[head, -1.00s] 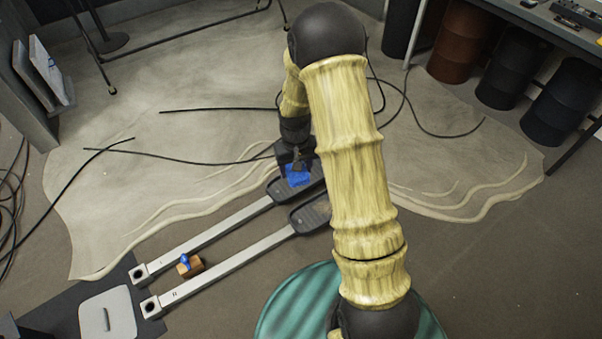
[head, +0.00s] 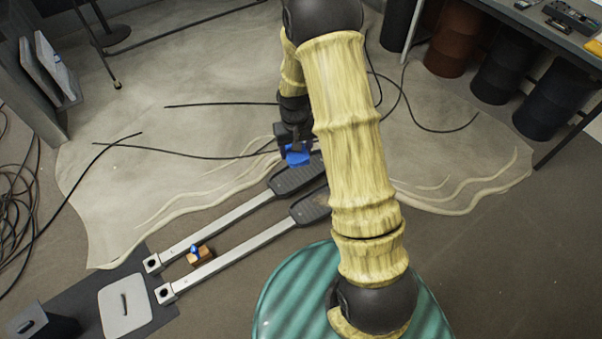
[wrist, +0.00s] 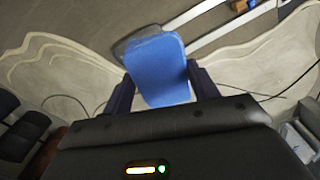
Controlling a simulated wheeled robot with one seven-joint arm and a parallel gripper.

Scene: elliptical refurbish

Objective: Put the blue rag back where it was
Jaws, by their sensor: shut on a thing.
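The blue rag (head: 297,155) is in my gripper, above and just behind the far end of the upper pedal arm in the head view. In the wrist view the blue rag (wrist: 158,68) fills the space between the two dark fingers. My gripper (wrist: 158,92) is shut on it. In the head view my gripper (head: 294,148) is partly hidden by the rag and my arm. A second small blue item (head: 195,251) sits on an orange-brown block (head: 201,256) between the two pedal arms; I cannot tell what it is.
Two long pedal arms with dark footplates (head: 296,177) lie on the floor. A dark mat with a pale panel (head: 124,307) is at lower left. Black cables (head: 215,156) cross the sandy floor patch. Barrels (head: 503,72) stand under a bench (head: 530,22) at upper right.

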